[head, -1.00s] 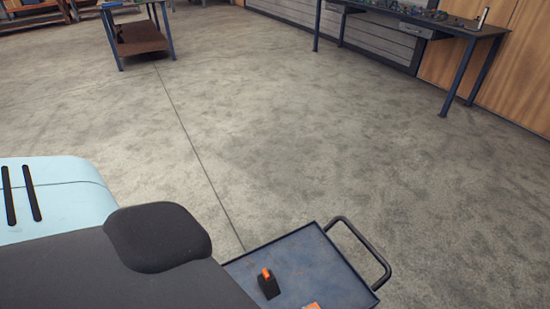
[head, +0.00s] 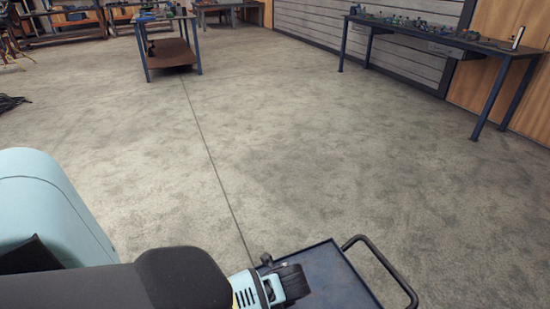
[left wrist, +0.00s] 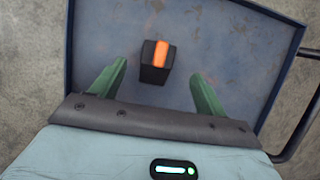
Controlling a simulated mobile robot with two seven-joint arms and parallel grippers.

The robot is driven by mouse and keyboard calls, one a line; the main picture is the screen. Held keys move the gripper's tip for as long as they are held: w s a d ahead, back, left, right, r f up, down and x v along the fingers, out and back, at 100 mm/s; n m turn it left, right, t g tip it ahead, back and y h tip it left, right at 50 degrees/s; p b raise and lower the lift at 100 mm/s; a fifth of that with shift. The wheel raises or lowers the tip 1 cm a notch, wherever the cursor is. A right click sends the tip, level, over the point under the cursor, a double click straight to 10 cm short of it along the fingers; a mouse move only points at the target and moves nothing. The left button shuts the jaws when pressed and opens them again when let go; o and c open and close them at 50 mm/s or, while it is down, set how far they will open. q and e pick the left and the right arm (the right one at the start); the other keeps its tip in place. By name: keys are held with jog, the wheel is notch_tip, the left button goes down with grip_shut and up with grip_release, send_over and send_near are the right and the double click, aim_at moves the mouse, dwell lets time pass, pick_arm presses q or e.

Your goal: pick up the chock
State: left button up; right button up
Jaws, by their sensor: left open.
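The chock (left wrist: 146,73) is a small black block with an orange stripe on top. It sits on the blue tray of a cart (left wrist: 105,22) in the left wrist view. My left gripper (left wrist: 159,68) is open, with its two green fingers spread to the left and right of the chock. Neither finger appears to touch it; the height of the fingers above the tray is hard to tell. In the head view my left gripper (head: 285,282) is over the left part of the cart (head: 325,270), and the chock is hidden there. My right gripper is not in view.
The cart has a raised rim and a dark tubular handle (head: 385,262) on its right side. A workbench (head: 440,38) with small items stands at the back right, and a smaller table (head: 172,58) at the back left. The concrete floor between is clear.

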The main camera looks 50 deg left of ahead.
pick_arm(q)
jog(key=b+x, duration=0.2)
jog(key=x, duration=0.3)
jog(key=shift+s+a+f, duration=0.1)
jog(key=shift+s+f, duration=0.05)
jog(key=shift+f, duration=0.25)
jog(key=shift+a+f, duration=0.15)
jog(key=shift+f, duration=0.2)
jog(key=shift+a+f+b, duration=0.1)
jog(key=shift+f+b, duration=0.05)
jog(key=shift+b, duration=0.15)
jog(key=c, duration=1)
jog(key=shift+c, duration=0.9)
